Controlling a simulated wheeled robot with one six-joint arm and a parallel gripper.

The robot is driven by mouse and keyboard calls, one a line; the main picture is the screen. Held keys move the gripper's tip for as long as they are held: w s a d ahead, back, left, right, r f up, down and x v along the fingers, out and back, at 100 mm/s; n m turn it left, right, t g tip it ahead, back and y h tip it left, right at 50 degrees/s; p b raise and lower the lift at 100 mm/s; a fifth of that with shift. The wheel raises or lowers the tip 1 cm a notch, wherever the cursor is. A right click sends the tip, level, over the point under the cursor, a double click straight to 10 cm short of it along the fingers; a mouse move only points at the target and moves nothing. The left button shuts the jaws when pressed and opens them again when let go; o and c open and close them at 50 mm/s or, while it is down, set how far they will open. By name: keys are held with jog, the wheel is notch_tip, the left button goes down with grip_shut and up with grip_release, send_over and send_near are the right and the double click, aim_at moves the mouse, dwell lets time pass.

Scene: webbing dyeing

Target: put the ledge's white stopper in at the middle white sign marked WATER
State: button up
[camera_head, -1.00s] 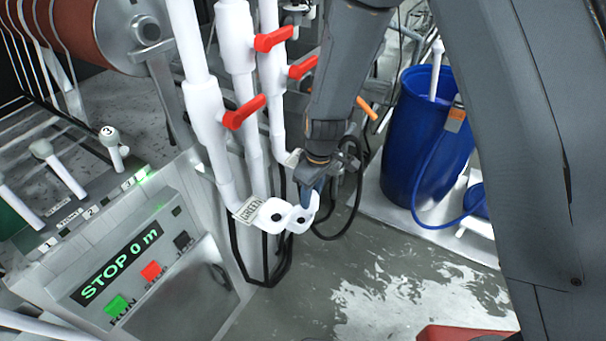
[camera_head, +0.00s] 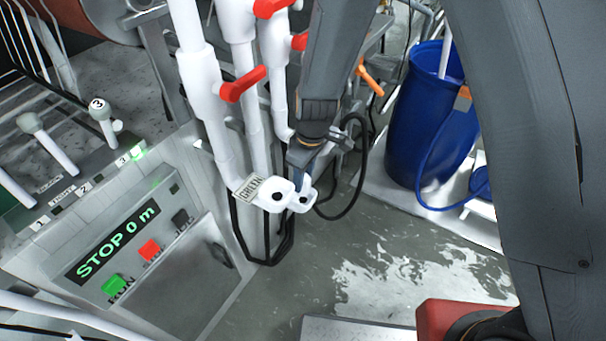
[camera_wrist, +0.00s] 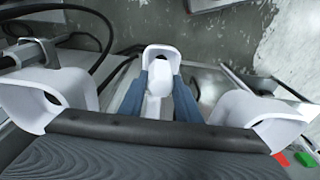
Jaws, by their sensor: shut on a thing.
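My gripper (camera_wrist: 160,88) has blue fingers on both sides of a white stopper (camera_wrist: 157,92). The stopper is at a white pipe end (camera_wrist: 160,52) in the middle of the wrist view. I cannot tell how deep it sits in that end. In the head view my gripper (camera_head: 300,178) is among the white pipe ends and hides most of the middle one. A sign reading GREEN (camera_head: 251,189) is on the left pipe. I see no sign that reads WATER.
Red valve handles (camera_head: 243,84) stick out of the pipes. A blue barrel (camera_head: 420,125) stands right. A control panel (camera_head: 140,250) is at left. The wet floor is open.

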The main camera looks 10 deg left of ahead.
jog(key=shift+f+b, duration=1.3)
jog(key=shift+f, duration=0.5)
jog(key=o, duration=1.1)
jog(key=shift+o, duration=0.2)
jog(key=shift+s+d+r+b, duration=0.15)
jog(key=shift+r+b, duration=0.1)
jog(key=shift+r, duration=1.05)
jog(key=shift+d+r+b, duration=0.15)
jog(key=shift+r+b, duration=0.15)
jog(key=shift+r, duration=1.05)
jog(key=shift+s+d+r+b, duration=0.15)
jog(key=shift+r+b, duration=0.1)
jog(key=shift+r, duration=1.05)
